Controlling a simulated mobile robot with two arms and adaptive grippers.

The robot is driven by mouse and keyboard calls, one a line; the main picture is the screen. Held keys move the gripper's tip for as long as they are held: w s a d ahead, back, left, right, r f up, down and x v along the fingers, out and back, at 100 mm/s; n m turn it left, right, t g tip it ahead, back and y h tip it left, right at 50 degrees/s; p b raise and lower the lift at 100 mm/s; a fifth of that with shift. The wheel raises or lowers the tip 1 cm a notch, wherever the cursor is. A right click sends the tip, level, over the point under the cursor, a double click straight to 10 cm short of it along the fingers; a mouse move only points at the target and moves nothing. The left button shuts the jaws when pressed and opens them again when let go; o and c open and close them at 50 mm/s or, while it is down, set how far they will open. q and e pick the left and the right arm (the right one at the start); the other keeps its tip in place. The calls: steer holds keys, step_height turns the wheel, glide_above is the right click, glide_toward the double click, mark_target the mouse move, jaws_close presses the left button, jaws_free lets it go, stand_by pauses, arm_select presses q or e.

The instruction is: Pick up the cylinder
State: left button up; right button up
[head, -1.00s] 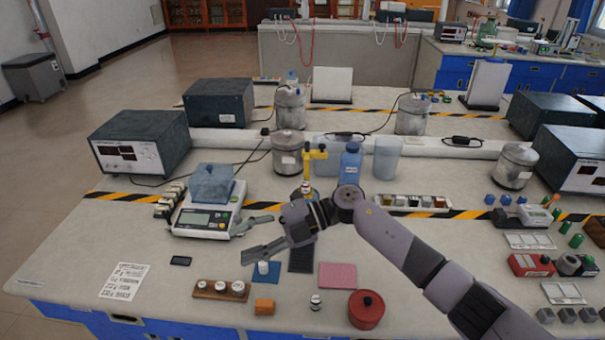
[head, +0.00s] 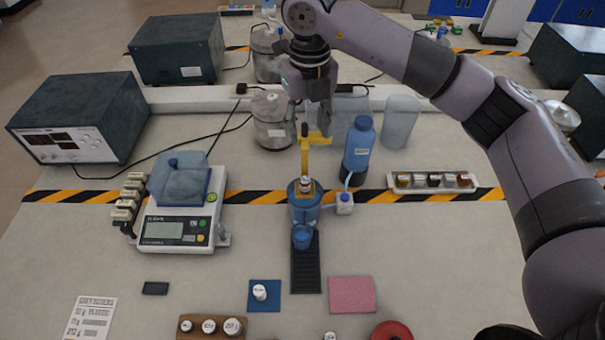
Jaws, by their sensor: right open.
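A small white cylinder (head: 260,292) stands upright on a blue square mat (head: 275,305) at the front of the bench. Several white-topped cylinders (head: 209,327) sit in a wooden block (head: 190,337) at the bottom edge. I cannot tell which one the task means. My right gripper (head: 318,128) points down, open, close to the yellow-handled top (head: 305,165) of a blue device (head: 304,212). Its fingers partly overlap the yellow part, and I cannot tell whether they touch. It is well behind the white cylinder on the mat. My left gripper is out of view.
A balance (head: 178,232) stands left. A dark strip (head: 305,275), a pink mat (head: 352,294) and a red round container (head: 391,331) lie in front. The bench right of the pink mat is mostly clear.

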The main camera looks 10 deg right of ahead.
steer(key=p, duration=0.3)
glide_above(305, 180)
steer(key=f, duration=0.9)
steer(key=shift+w+d+f, duration=0.3)
steer(key=shift+d+f, duration=0.05)
steer(key=shift+f, duration=0.3)
steer(key=f+p, duration=0.2)
steer(key=f, duration=0.1)
steer(key=f+p, duration=0.1)
steer(key=shift+s+a+f, duration=0.3)
steer(key=shift+a, duration=0.05)
steer(key=shift+f, duration=0.4)
steer(key=shift+c, duration=0.2)
jaws_close()
